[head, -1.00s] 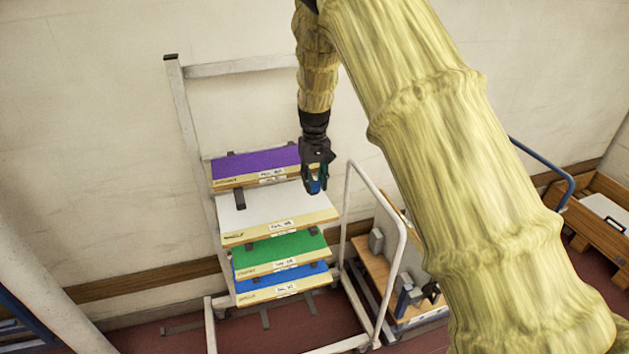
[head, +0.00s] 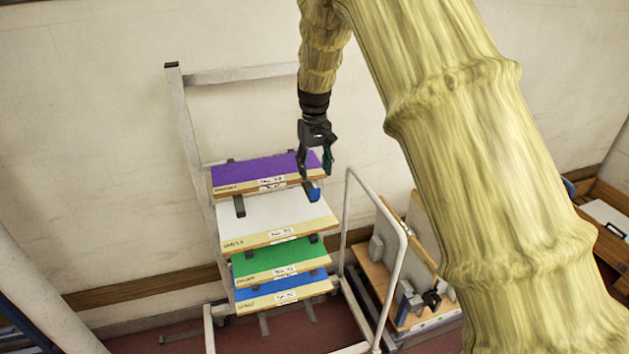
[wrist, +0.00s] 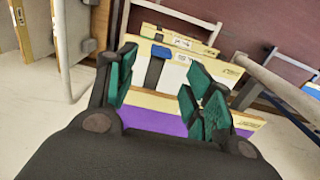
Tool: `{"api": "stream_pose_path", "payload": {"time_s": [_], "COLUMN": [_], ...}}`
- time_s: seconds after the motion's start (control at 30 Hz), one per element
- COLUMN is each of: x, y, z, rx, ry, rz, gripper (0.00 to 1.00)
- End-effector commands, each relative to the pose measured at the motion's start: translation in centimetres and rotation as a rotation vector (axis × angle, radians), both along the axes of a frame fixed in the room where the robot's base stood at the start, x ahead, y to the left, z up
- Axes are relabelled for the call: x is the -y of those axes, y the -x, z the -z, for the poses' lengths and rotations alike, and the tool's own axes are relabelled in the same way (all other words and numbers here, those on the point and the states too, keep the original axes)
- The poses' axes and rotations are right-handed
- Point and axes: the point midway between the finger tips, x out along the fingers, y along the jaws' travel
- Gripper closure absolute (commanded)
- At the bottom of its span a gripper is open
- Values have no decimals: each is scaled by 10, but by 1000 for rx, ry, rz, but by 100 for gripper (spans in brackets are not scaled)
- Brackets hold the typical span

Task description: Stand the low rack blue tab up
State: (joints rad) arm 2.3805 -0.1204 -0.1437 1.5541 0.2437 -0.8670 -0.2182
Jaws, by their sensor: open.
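The blue tab (head: 313,192) sits at the end of a dark bar at the right side of the white board on the rack (head: 188,130). In the wrist view, a blue tab (wrist: 162,52) shows beyond the fingers, at the end of a dark bar. I cannot tell surely whether the tab stands up or lies over. My gripper (head: 315,172) is open and empty, just above the tab and seemingly apart from it. The green-padded fingers (wrist: 160,88) are spread in the wrist view.
A purple board (head: 255,170) lies above the white board (head: 270,212); a green board (head: 275,258) and a blue board (head: 280,284) lie below. A white tubular frame (head: 402,262) and a wooden cart (head: 378,282) stand to the right. The wall is behind.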

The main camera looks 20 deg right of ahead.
Motion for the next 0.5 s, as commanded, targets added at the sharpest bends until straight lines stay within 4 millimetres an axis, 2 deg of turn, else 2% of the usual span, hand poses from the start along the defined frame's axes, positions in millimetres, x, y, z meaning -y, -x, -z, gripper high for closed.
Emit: {"api": "stream_pose_path", "payload": {"time_s": [0.03,0.2,0.5], "x": [0,0,0], "y": [-1,-1,-1], "z": [-10,-33,-46], "rx": [3,1,-1], "ry": [-1,0,0], "rz": [0,-1,-1], "gripper": [48,48,48]}}
